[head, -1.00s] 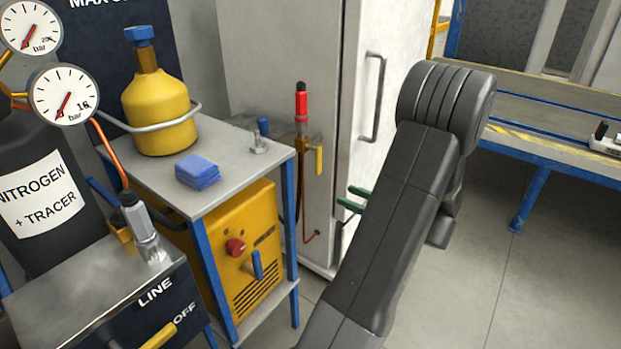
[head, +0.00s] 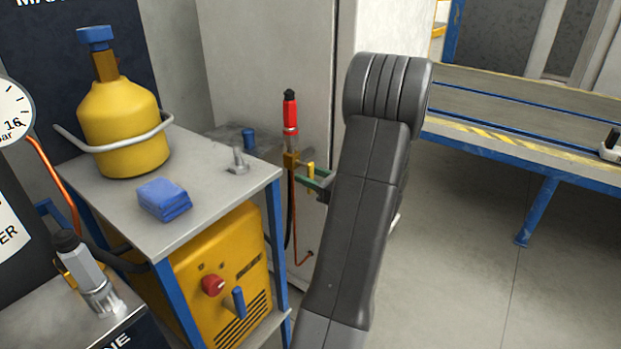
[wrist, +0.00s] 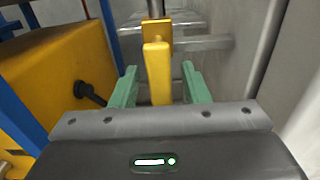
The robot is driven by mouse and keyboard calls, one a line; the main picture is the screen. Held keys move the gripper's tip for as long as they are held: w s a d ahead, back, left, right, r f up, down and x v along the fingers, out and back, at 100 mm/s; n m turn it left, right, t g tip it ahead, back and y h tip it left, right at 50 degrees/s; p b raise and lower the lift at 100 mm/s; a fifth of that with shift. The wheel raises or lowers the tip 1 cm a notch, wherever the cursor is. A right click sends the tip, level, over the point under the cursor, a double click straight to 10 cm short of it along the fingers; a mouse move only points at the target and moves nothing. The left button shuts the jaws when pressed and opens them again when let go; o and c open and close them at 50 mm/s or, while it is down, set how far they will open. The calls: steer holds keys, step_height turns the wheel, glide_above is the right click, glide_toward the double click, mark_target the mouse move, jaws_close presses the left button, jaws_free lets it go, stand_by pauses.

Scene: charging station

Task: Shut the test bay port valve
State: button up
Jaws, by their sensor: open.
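The test bay port valve has a brass body (head: 291,160) below a red fitting with a black top (head: 290,108), beside the grey cabinet. Its short yellow lever (head: 310,171) hangs down at the right side of the body. In the wrist view the lever (wrist: 158,72) stands between the two green fingers of my gripper (wrist: 158,82). The fingers are open, with a visible gap on each side of the lever. In the head view my gripper (head: 312,180) is at the lever, partly hidden behind my arm.
A metal cart (head: 215,205) stands left of the valve, with a yellow cylinder (head: 122,130), a folded blue cloth (head: 164,199) and a yellow machine (head: 235,265) below. The tall grey cabinet (head: 270,60) is close behind. A blue-framed bench (head: 520,125) stands right; floor between is clear.

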steer(key=shift+c, duration=0.2)
jaws_close()
